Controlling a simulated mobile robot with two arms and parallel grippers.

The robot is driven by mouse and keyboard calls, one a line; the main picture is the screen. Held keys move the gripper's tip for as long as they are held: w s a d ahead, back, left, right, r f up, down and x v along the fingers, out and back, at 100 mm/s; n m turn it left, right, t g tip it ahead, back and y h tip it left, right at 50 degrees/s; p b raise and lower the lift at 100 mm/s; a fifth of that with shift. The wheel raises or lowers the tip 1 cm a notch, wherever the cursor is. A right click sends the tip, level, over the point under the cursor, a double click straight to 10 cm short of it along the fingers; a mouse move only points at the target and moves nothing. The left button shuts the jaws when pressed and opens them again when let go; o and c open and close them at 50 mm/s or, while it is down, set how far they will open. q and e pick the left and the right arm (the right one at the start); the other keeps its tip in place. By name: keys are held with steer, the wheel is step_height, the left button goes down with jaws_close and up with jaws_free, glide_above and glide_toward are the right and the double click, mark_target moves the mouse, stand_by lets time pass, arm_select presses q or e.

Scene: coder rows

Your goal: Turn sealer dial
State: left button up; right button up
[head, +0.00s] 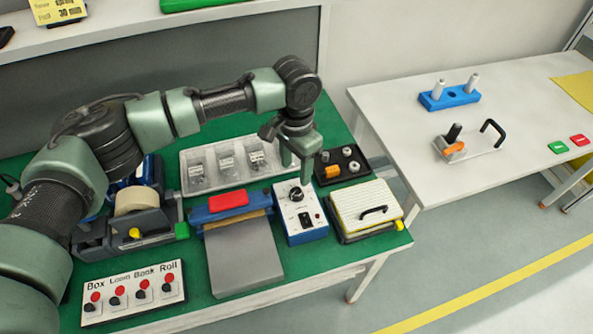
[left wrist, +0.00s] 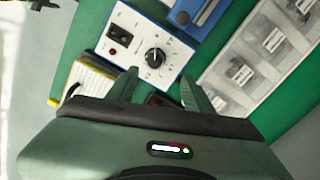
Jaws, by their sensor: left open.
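The sealer control box (head: 307,226) is blue with a white top face and stands on the green bench mat. Its black dial (head: 296,194) is at the far end of that face, and in the left wrist view the dial (left wrist: 155,57) lies just beyond my fingertips. A black switch (head: 304,219) and a small red light are on the same face. My left gripper (head: 297,170) is open and empty, pointing down above the far end of the box. In the left wrist view its fingers (left wrist: 161,84) are apart, with the dial ahead between them. My right gripper is not in view.
The blue sealer with a red pad (head: 229,201) stands left of the box, and a yellow-edged case (head: 367,212) with a black handle stands right. A tray of bagged parts (head: 200,183) and a black parts tray (head: 341,170) lie behind. A labelled button panel (head: 133,293) is front left.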

mark_target(296, 191)
arm_select(q)
steer(key=shift+s+f, duration=0.8)
steer(key=shift+f, duration=0.05)
step_height(296, 191, down, 3)
steer(key=shift+r+p, duration=0.1)
steer(key=shift+p, duration=0.25)
steer(key=shift+w+d+f, duration=0.1)
steer(key=shift+w+f, duration=0.15)
steer(key=shift+f, duration=0.75)
steer(key=shift+s+f, duration=0.1)
steer(key=shift+f, duration=0.05)
steer(key=c, duration=1.1)
jaws_close()
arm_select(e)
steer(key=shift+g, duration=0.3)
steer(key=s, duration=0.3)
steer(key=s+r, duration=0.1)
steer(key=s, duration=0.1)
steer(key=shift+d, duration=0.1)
